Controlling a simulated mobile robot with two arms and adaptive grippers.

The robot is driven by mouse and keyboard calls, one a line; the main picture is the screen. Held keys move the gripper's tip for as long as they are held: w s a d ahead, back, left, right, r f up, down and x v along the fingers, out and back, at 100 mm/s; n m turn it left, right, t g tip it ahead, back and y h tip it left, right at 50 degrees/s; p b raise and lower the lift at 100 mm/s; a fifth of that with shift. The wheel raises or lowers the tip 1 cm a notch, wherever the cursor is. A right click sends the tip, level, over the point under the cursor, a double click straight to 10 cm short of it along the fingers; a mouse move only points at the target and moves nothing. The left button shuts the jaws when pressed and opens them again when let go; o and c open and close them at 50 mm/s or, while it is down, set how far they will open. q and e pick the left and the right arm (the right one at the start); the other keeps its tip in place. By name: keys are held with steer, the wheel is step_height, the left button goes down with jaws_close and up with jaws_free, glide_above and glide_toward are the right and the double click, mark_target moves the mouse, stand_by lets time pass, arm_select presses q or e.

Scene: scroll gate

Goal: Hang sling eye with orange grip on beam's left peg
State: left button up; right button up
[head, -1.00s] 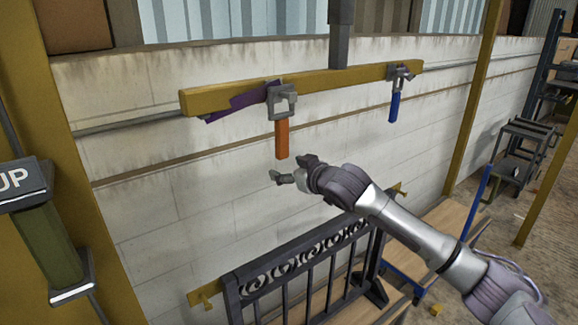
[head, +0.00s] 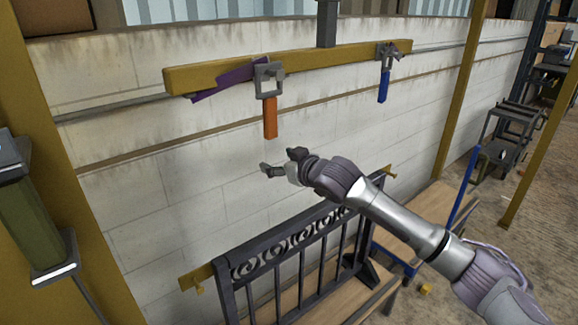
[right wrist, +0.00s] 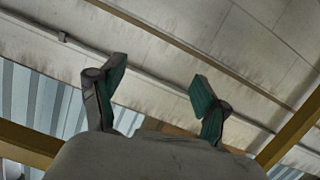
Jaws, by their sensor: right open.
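The yellow beam (head: 335,57) hangs level from a dark post. A grey square eye (head: 259,83) with an orange grip (head: 270,118) hangs upright at the beam's left part, beside a slanting purple strap (head: 222,80). The eye overlaps the beam's front; I cannot make out the peg behind it. A second eye with a blue grip (head: 383,86) hangs at the beam's right part. My right gripper (head: 279,161) is open and empty, below the orange grip and apart from it. In the right wrist view, nothing is between its fingers (right wrist: 158,75). My left gripper is out of view.
A pale block wall (head: 130,115) with a rail stands behind the beam. A dark ornate gate (head: 290,240) stands below, with a yellow bar and hooks at its sides. A yellow post (head: 455,110) is at right. A green handle (head: 35,230) is at left.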

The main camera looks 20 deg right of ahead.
steer(key=s+d, duration=0.3)
steer(key=s, duration=0.6)
steer(key=shift+s+d+p, duration=0.3)
steer(key=shift+s+p, duration=0.1)
stand_by(1.2)
